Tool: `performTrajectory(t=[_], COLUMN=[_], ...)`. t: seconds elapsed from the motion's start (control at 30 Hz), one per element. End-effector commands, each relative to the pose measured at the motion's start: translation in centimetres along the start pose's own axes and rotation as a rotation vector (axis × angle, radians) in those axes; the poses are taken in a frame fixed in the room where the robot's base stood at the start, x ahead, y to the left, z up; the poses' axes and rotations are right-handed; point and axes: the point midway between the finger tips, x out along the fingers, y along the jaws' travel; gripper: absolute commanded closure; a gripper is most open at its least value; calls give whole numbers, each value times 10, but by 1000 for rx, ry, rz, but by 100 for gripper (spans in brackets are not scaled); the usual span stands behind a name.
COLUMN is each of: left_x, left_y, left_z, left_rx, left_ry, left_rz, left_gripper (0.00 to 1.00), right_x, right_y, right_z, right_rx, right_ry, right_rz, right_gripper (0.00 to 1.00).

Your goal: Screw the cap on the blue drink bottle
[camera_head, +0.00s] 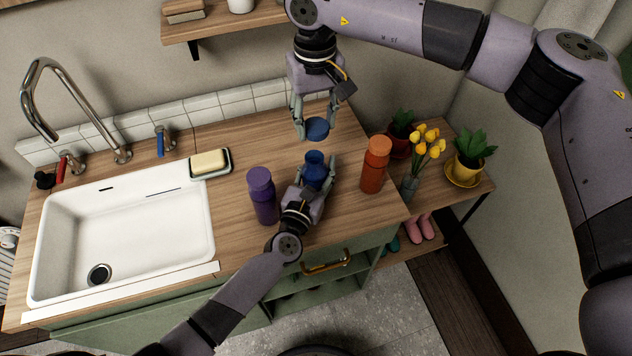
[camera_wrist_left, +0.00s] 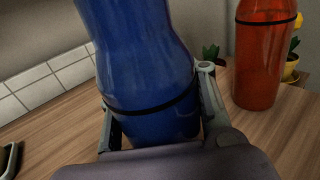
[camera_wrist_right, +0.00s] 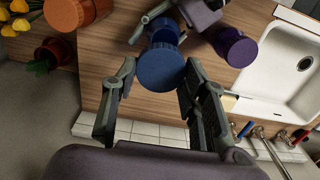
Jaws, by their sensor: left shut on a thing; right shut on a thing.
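The blue drink bottle (camera_head: 314,168) stands upright on the wooden counter, its open neck facing up. My left gripper (camera_head: 316,174) is shut around its body; the left wrist view shows the bottle (camera_wrist_left: 145,65) between the fingers. The blue cap (camera_head: 317,129) is held by my right gripper (camera_head: 316,122), which points down from above. The cap is above the bottle's neck with a visible gap. In the right wrist view the cap (camera_wrist_right: 160,68) sits between the fingertips and partly hides the bottle (camera_wrist_right: 163,30) behind it.
A purple bottle (camera_head: 262,195) stands just left of my left gripper, and an orange bottle (camera_head: 375,165) stands to the right. A soap dish (camera_head: 224,169) and a white sink (camera_head: 125,230) are at the left. Potted plants and yellow tulips (camera_head: 432,143) stand at the right.

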Motion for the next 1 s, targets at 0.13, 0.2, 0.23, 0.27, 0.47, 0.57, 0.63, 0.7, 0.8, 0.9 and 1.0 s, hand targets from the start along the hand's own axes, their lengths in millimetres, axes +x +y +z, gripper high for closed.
performTrajectory(t=[0.13, 0.2, 0.23, 0.27, 0.47, 0.57, 0.63, 0.7, 0.8, 0.9, 1.0], left_x=[0, 0, 0, 0, 0, 0, 0, 0, 0, 0, 0], left_y=[0, 0, 0, 0, 0, 0, 0, 0, 0, 0, 0], left_z=[0, 0, 0, 0, 0, 0, 0, -1, 0, 0, 0], left_rx=[0, 0, 0, 0, 0, 0, 0, 0, 0, 0, 0], left_ry=[1, 1, 1, 1, 1, 1, 1, 1, 1, 1, 1], left_rz=[0, 0, 0, 0, 0, 0, 0, 0, 0, 0, 0], left_gripper=[100, 100, 100, 100, 100, 100, 100, 100, 100, 100, 100], right_x=[0, 0, 0, 0, 0, 1, 5, 12, 27, 41, 50], right_y=[0, 0, 0, 0, 0, 0, -1, -2, -4, -7, -8], right_z=[0, 0, 0, 0, 0, 0, 1, 3, 6, 9, 10], right_rx=[0, 0, 0, 0, 0, 0, 0, 0, -2, 0, 0], right_ry=[0, 0, 0, 0, 0, 0, -1, -3, -2, -2, 0], right_rz=[0, 0, 0, 0, 0, 0, 0, -1, -1, -2, -3], right_gripper=[69, 69, 69, 69, 69, 69, 69, 69, 69, 69, 69])
